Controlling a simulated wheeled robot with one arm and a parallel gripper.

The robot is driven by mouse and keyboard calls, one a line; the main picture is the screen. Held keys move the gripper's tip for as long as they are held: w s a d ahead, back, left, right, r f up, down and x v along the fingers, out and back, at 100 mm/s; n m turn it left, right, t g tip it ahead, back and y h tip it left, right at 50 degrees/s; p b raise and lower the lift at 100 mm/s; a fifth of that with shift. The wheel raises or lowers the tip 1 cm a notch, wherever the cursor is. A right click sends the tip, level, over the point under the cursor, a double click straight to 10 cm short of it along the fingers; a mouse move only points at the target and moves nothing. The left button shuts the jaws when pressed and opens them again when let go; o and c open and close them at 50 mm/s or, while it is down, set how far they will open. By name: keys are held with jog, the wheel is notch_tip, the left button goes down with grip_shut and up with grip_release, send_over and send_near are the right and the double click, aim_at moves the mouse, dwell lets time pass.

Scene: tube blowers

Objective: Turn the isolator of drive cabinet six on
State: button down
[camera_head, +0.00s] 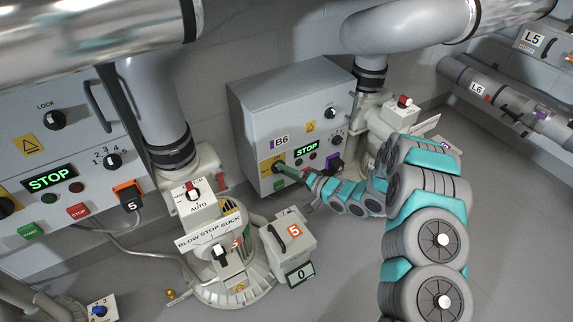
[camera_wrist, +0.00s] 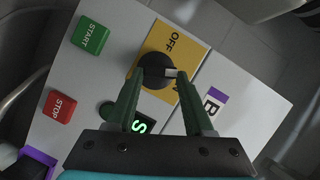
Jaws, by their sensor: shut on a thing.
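Drive cabinet B6 (camera_head: 252,110) is a grey box on the wall, its label reading B6. Its isolator is a black round knob (camera_wrist: 150,82) on a yellow plate (camera_wrist: 160,40). The knob's white mark lies at its right side in the wrist view, between the OFF lettering and a second label largely hidden by a finger. My gripper (camera_wrist: 160,76) has its two green fingers on either side of the knob and is shut on it. In the head view, my gripper (camera_head: 281,168) reaches the cabinet's yellow plate from the right, covering part of the knob.
Cabinet B6 also carries a green START button (camera_wrist: 90,37), a red STOP button (camera_wrist: 59,107) and a lit STOP display (camera_head: 306,148). Another cabinet with a STOP display (camera_head: 50,178) stands at left. A blower unit (camera_head: 225,245) and pipes stand between. Grey floor is open below.

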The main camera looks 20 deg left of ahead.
jog(key=m, duration=0.1)
jog(key=m+y+p, duration=0.1)
jog(key=m+y, duration=0.1)
jog(key=m, duration=0.1)
jog(key=shift+w+d+f, duration=0.15)
jog(key=shift+w+f, duration=0.1)
dwell(0.3)
jog(key=shift+c, duration=1.4)
grip_release()
jog(key=v, duration=0.7)
jog(key=shift+d+b, duration=0.3)
jog(key=shift+d, duration=0.05)
jog(key=shift+s, duration=0.1)
